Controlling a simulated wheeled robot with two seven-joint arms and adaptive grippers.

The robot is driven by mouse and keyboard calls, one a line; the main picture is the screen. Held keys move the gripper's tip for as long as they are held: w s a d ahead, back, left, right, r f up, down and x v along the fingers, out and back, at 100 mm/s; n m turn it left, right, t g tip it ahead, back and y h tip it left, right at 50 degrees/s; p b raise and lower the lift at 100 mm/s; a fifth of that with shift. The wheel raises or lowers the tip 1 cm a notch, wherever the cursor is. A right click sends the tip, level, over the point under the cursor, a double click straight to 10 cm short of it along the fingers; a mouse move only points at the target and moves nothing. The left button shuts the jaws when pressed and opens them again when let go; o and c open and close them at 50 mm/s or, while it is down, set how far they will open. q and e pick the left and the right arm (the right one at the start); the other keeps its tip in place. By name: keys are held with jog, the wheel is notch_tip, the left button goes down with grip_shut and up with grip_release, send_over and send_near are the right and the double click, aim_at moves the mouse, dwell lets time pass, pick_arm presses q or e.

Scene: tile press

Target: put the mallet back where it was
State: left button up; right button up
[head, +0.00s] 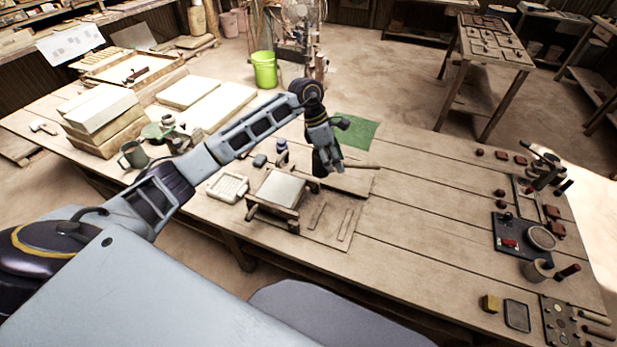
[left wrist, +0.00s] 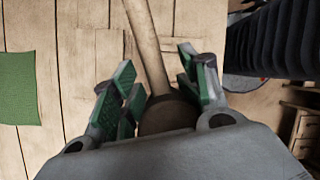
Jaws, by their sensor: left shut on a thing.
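My left gripper (head: 327,158) is shut on the mallet over the middle of the workbench, just behind the small press. The mallet's wooden handle (head: 361,166) sticks out to the right of the fingers in the head view. In the left wrist view, the handle (left wrist: 147,42) runs up and away between the green-padded fingers of the left gripper (left wrist: 157,80). The brown mallet head (left wrist: 168,116) sits low between the fingers, partly hidden by the gripper body. I cannot tell whether the mallet touches the bench. My right gripper is not in view.
A green mat (head: 360,133) lies behind the gripper. The small press (head: 277,188) and a white tile mould (head: 227,186) stand in front and to the left. The bench (head: 430,220) is clear right of centre.

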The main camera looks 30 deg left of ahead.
pick_arm(q)
jog(key=w+a+r+n+t+y+p, duration=0.1)
jog(key=w+a+r+n+t+y, duration=0.1)
jog(key=a+r+n, duration=0.3)
jog(key=w+a+n+t, duration=0.1)
jog(key=a+n, duration=0.1)
jog(key=n, duration=0.2)
jog(key=shift+a+n+t, duration=0.3)
jog(key=shift+a+n, duration=0.05)
jog(key=shift+n, duration=0.05)
